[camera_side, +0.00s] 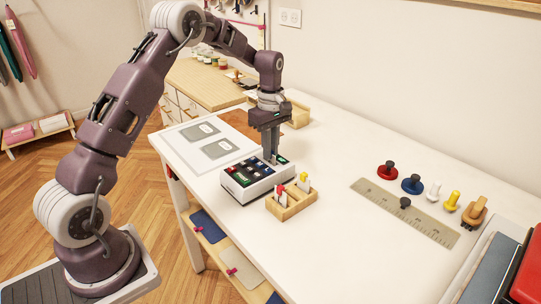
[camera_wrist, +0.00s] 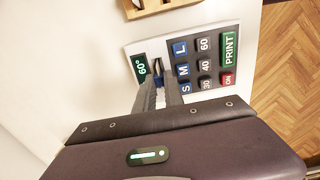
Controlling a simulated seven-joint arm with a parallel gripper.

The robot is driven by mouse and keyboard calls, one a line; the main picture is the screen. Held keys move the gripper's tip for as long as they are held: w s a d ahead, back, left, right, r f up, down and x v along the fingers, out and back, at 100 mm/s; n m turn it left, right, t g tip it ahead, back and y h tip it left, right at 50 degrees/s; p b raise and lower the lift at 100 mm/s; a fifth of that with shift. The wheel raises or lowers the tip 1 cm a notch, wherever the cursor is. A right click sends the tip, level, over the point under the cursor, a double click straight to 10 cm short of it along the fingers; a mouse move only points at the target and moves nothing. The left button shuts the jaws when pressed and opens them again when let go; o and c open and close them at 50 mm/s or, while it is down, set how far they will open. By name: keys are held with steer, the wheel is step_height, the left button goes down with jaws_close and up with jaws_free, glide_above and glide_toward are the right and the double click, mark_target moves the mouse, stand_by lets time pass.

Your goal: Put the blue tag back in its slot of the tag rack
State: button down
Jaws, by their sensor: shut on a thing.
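My gripper (camera_side: 270,157) points down at the label printer (camera_side: 243,192), a pale box with dark keys on top. In the wrist view its fingertips (camera_wrist: 163,82) are close together by a narrow slot between the green 60° display (camera_wrist: 141,68) and the blue S, M, L keys (camera_wrist: 183,70). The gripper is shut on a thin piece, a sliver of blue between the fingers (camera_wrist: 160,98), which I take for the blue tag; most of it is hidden. The wooden tag rack (camera_side: 294,209) stands just right of the printer, with red-topped and yellow-topped white tags in it.
A steel ruler (camera_side: 405,212) lies to the right, with red (camera_side: 388,171) and blue (camera_side: 412,185) knobbed discs and small pegs behind it. Grey cards (camera_side: 221,148) lie behind the printer. A red box (camera_side: 524,272) is at the right edge. The front middle of the table is clear.

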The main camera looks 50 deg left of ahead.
step_height(320, 180, up, 9)
steer(key=s+d+f, duration=0.3)
steer(key=d+f, duration=0.3)
steer(key=d, duration=0.6)
steer(key=shift+d, duration=0.25)
steer(key=shift+f, duration=0.4)
stand_by(0.4)
steer(key=shift+f, duration=1.3)
steer(key=c, duration=1.4)
jaws_free()
steer(key=shift+o, duration=0.2)
